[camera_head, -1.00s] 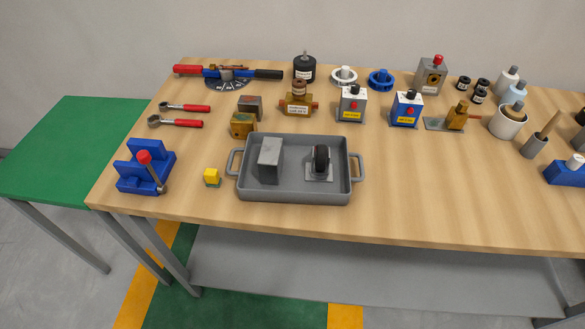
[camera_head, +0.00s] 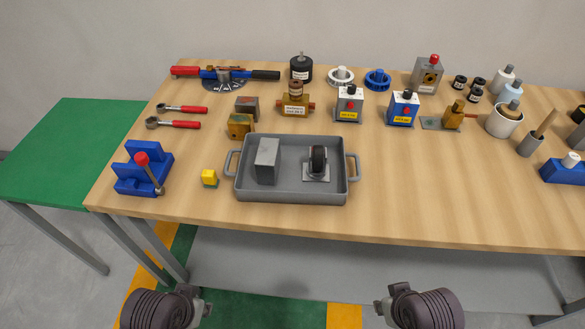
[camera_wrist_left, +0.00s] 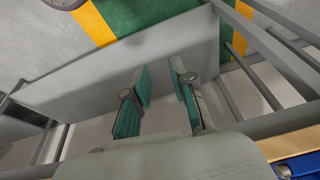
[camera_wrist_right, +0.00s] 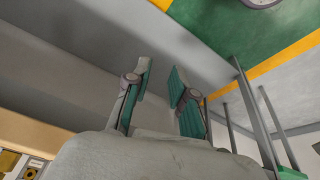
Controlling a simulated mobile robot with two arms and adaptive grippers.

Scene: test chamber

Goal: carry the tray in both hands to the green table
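The grey tray (camera_head: 292,197) lies flat on the wooden table near its front edge, with a handle at its left and right ends. A grey block (camera_head: 267,160) and a black caster wheel on a plate (camera_head: 317,164) stand in it. The green table (camera_head: 65,150) stands at the left. In the head view only parts of my two arms show, at the bottom, in front of the wooden table and apart from the tray. My left gripper (camera_wrist_left: 160,82) is open and empty in its wrist view. My right gripper (camera_wrist_right: 160,82) is also open and empty.
The wooden table (camera_head: 420,205) is clear right of the tray. Several tools and fixtures line the back.

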